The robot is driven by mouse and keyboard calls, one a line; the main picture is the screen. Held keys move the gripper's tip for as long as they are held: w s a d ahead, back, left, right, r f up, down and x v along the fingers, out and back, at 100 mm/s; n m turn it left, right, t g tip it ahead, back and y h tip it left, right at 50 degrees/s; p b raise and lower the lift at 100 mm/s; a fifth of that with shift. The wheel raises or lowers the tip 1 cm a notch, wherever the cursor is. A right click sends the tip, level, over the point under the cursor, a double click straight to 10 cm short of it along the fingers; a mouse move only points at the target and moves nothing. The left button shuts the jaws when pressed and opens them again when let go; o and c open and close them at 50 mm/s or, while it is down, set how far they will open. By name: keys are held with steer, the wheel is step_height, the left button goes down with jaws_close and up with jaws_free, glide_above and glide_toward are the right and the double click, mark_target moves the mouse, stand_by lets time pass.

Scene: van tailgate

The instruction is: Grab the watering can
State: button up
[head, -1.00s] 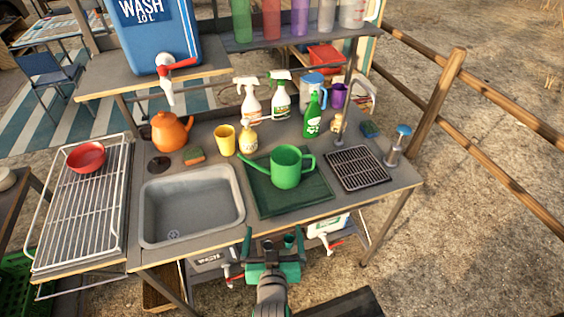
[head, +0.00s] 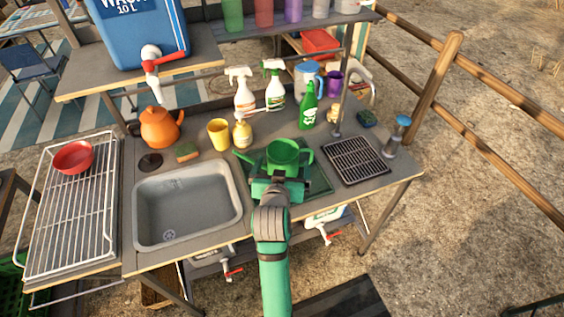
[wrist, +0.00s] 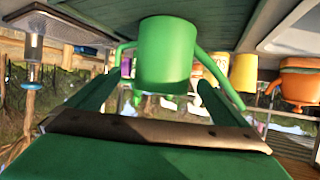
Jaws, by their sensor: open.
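The green watering can (head: 284,154) stands upright on a dark green mat (head: 318,181) on the counter, to the right of the sink. Its spout points left and its handle is on the right. My gripper (head: 279,186) is at the near side of the can in the head view and hides its lower part. In the upside-down wrist view, the can (wrist: 166,52) shows ahead of my open gripper (wrist: 160,80), between the lines of its two fingers. Whether the fingers reach around the can or touch it, I cannot tell.
The sink (head: 187,210) lies left of the mat, a drain grate (head: 356,160) and a soap pump (head: 397,137) right. Behind stand a yellow cup (head: 218,134), spray bottles (head: 243,90), a green bottle (head: 308,106) and an orange kettle (head: 159,128).

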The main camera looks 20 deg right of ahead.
mark_target(284, 151)
steer(key=shift+a+f+x, duration=0.1)
steer(key=shift+a+x, duration=0.05)
steer(key=shift+x, duration=1.3)
steer(key=shift+a+f+x, duration=0.1)
steer(key=shift+x, duration=1.35)
steer(key=c, duration=1.2)
steer(key=shift+r, duration=0.1)
